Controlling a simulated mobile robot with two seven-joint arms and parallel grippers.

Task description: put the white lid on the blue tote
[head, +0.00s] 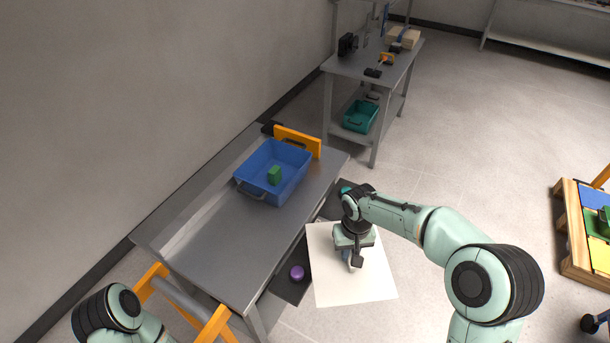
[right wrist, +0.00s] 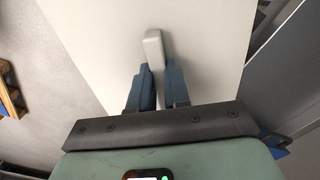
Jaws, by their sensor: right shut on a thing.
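The blue tote (head: 290,163) stands open on the grey metal table, with a green block (head: 274,175) inside it. The white lid (head: 335,290) is a flat panel with a raised handle, held in the air to the right of the table's front edge, apart from the tote. My right gripper (head: 351,258) is shut on the lid's handle; in the right wrist view the blue fingers (right wrist: 157,88) sit on both sides of the white handle (right wrist: 153,48). Part of my left arm shows at the lower left, but its gripper is out of view.
The grey table (head: 215,235) is clear in front of the tote. An orange barrier piece (head: 298,140) stands behind the tote. A purple ball (head: 297,272) lies on a lower shelf. A second workbench (head: 372,65) with a teal bin (head: 360,116) below stands further back.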

